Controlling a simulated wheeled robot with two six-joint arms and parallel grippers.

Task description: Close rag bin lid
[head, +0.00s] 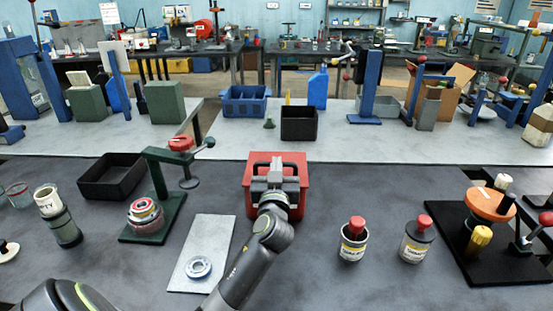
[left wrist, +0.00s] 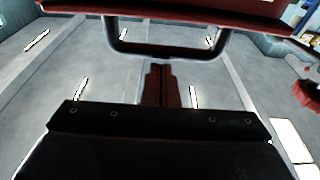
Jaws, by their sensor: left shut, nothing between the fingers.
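The red rag bin (head: 299,200) stands on the dark table at the middle of the head view. My left gripper (head: 275,172) is shut and empty, in front of and over the bin's face, and hides much of it. In the left wrist view a dark red panel (left wrist: 215,12) of the bin spans the top, with a black handle-like loop (left wrist: 165,52) below it. My shut left fingers (left wrist: 158,82) point toward that loop, with no clear contact visible. Whether the lid is open or closed I cannot tell. My right gripper is not in view.
A green press (head: 158,200) and a grey plate (head: 205,240) with a ring stand left of the bin. Two red-capped cans (head: 352,242) (head: 416,240) stand to the right. A black tray (head: 112,177) is farther left.

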